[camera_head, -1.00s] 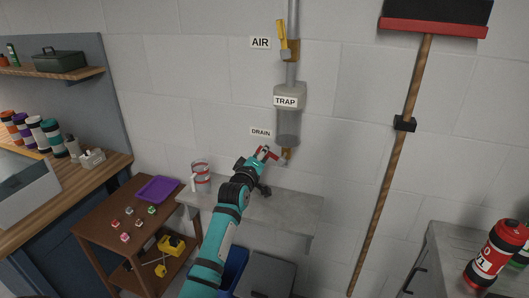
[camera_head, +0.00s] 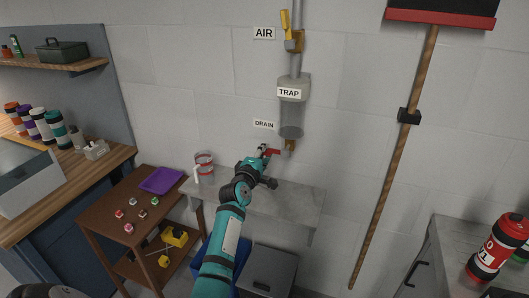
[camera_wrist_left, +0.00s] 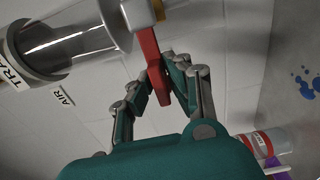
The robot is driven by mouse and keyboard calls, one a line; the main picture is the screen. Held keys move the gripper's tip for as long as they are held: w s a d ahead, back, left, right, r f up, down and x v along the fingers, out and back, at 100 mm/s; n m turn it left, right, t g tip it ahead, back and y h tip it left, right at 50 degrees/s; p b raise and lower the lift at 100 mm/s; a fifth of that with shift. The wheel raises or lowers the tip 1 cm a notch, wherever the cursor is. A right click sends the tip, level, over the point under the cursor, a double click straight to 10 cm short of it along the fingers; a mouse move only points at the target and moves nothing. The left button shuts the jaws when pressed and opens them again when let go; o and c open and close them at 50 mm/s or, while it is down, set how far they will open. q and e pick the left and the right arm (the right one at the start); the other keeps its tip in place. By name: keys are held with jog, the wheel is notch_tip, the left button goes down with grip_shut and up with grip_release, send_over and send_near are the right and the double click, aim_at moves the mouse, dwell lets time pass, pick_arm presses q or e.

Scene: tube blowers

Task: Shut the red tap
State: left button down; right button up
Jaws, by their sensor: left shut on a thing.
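The red tap handle (camera_head: 273,152) sticks out to the left of the brass valve (camera_head: 290,145) below the clear trap (camera_head: 291,115), beside the DRAIN label (camera_head: 264,124). It looks roughly level, across the upright pipe. In the left wrist view the red handle (camera_wrist_left: 150,55) runs from the pipe fitting down between my fingers. My left gripper (camera_head: 264,153) is shut on the handle; its fingers also show in the wrist view (camera_wrist_left: 168,75). Part of the handle is hidden by the fingers in the head view. My right gripper is not in view.
A grey shelf (camera_head: 285,208) lies below the tap, with a red-banded clear jug (camera_head: 204,163) at its left end. A yellow tap handle (camera_head: 284,20) is above, by the AIR label. A broom (camera_head: 398,160) hangs to the right. The wall between is clear.

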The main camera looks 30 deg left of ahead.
pick_arm(q)
jog(key=shift+f, duration=0.1)
jog(key=c, duration=1.4)
grip_release()
jog(key=shift+o, duration=0.2)
jog(key=shift+s, duration=0.1)
jog(key=v, duration=1.2)
